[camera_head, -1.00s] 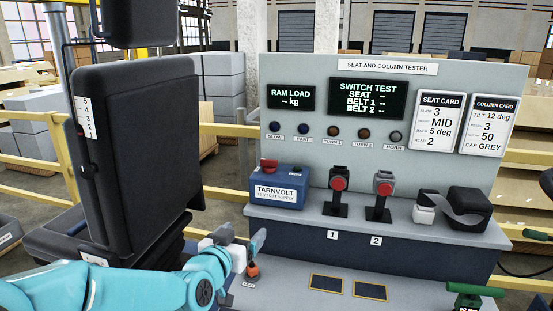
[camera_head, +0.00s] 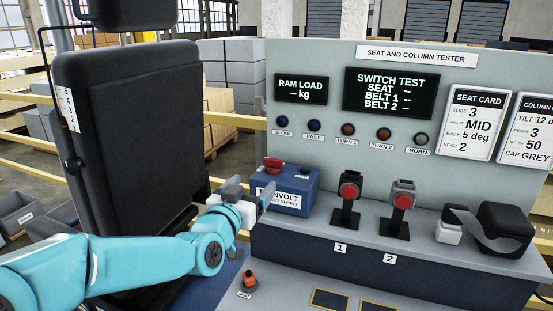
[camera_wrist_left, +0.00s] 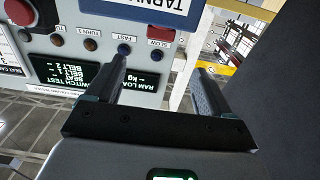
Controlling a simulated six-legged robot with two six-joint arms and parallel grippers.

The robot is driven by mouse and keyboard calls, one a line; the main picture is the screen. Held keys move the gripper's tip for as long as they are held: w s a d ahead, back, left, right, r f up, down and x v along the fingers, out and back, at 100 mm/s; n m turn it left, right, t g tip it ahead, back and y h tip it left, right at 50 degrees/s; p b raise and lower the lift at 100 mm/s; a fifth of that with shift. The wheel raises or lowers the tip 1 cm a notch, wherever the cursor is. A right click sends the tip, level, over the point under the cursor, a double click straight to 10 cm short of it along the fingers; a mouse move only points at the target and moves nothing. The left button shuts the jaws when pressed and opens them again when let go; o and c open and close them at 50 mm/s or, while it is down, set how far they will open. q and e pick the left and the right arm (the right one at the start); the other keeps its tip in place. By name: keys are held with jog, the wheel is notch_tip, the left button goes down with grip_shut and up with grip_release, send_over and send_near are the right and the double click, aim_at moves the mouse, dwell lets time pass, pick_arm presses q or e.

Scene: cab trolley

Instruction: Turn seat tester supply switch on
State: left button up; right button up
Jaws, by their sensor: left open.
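The blue Tarnvolt supply box (camera_head: 306,190) stands on the tester's ledge, with a red switch (camera_head: 274,163) on its top left and a small dark green part (camera_head: 303,172) on its top right. Which way the switch is set cannot be told. My left gripper (camera_head: 250,191) is open and empty, just left and in front of the box, and one finger covers part of its label. In the left wrist view the box (camera_wrist_left: 150,32) shows upside down beyond the open fingers (camera_wrist_left: 163,75). My right gripper is not in view.
A black seat (camera_head: 130,130) stands close on the left, behind my left arm. Two red-buttoned buckle stands (camera_head: 348,195) are right of the box. An orange seat knob (camera_head: 249,281) is on the lower panel. The tester's display panel (camera_head: 300,150) rises behind.

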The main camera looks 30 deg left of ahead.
aim_at(272, 162)
pick_arm(q)
jog(key=p+x, duration=0.3)
jog(key=x, duration=1.1)
jog(key=shift+w, duration=0.1)
jog(key=c, duration=1)
